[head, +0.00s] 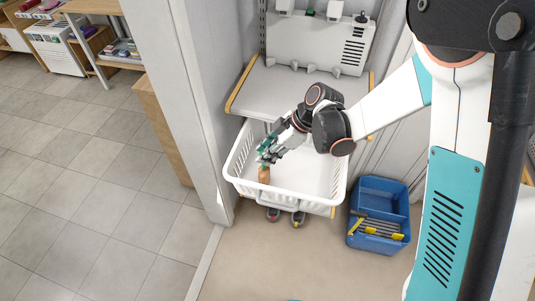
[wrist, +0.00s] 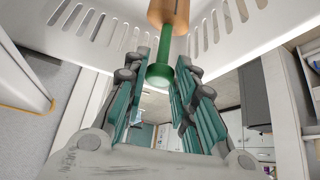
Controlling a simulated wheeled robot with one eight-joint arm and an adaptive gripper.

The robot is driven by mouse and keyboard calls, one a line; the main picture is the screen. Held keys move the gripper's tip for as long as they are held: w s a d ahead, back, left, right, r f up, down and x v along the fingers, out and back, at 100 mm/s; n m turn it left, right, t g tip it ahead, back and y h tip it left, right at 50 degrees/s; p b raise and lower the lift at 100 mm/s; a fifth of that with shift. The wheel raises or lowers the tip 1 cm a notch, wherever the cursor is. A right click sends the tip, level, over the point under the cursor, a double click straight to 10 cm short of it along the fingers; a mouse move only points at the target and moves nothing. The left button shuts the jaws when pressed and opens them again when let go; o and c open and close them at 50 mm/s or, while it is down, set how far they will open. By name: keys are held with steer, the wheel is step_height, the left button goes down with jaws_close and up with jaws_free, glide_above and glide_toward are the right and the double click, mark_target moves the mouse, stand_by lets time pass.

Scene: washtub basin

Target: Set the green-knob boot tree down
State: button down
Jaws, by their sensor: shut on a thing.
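The green-knob boot tree has a tan wooden body (head: 264,174) that hangs below my gripper (head: 267,154) in the head view. In the wrist view its green knob (wrist: 160,76) is between the two fingers of my gripper (wrist: 160,88), and its wooden part (wrist: 169,12) runs off the top edge. My gripper is shut on it by the knob. The boot tree is over or inside the left part of a white slotted basket (head: 232,172). I cannot tell whether its lower end touches the basket floor.
A blue crate (head: 378,190) with dark, yellow-ended items stands right of the basket. Two dark items (head: 298,218) with red and yellow parts sit below the basket's front. A grey shelf (head: 290,95) is behind the basket, and a wall edge (head: 190,110) is to the left.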

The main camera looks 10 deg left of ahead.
steer(key=shift+r, duration=0.1)
steer(key=c, duration=1.3)
jaws_free()
steer(key=shift+d+r, duration=0.1)
steer(key=shift+r, duration=0.1)
steer(key=s+d+r+m+t+h+p, duration=0.1)
steer(key=s+d+r+m+t+p, duration=0.1)
steer(key=d+r+m, duration=0.55)
steer(key=s+d+r+m+t+h+p, duration=0.2)
steer(key=d+r+p, duration=0.1)
steer(key=d+r, duration=0.85)
steer(key=s+d+r+m+t+h, duration=0.1)
steer(key=s+d+r+m, duration=0.1)
steer(key=s+d+m, duration=0.1)
steer(key=s+d+r+m+t+h, duration=0.1)
steer(key=s+d+r+m, duration=0.1)
steer(key=s+d+m, duration=0.2)
steer(key=s+d+r+m+t+h, duration=0.1)
steer(key=s+d+r+m+t, duration=0.1)
steer(key=s+d+m, duration=0.1)
steer(key=shift+s+d+r+m+h, duration=0.15)
steer(key=shift+s+d+m+h, duration=0.25)
steer(key=shift+s+d, duration=0.15)
